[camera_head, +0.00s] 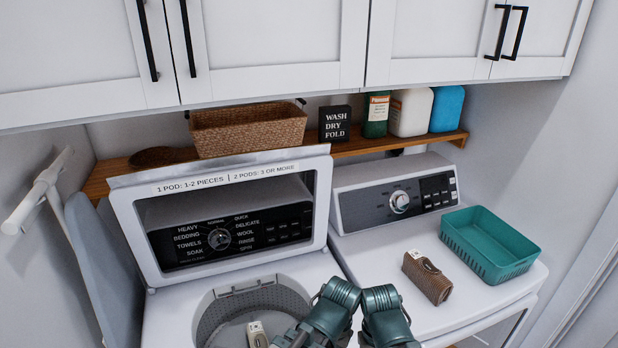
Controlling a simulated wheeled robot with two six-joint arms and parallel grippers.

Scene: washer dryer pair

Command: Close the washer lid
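The washer (168,310) is the left machine, with its top opening and drum (212,305) exposed. Its lid (322,200) stands open, tilted up and back in front of the control panel. The lid is a white frame with a clear window, and the dials show through it. A pod label runs along its top edge. Two teal arm sections of mine rise at the bottom middle, in front of the gap between the machines. Neither gripper's fingers show, and nothing of mine touches the lid.
A small pale object (257,333) shows in the drum. The dryer (385,255) carries a teal basket (490,262) and a brown item (430,283). A wooden shelf (360,146) with a wicker basket (248,130) and bottles runs behind the lid. An ironing board (100,270) stands left.

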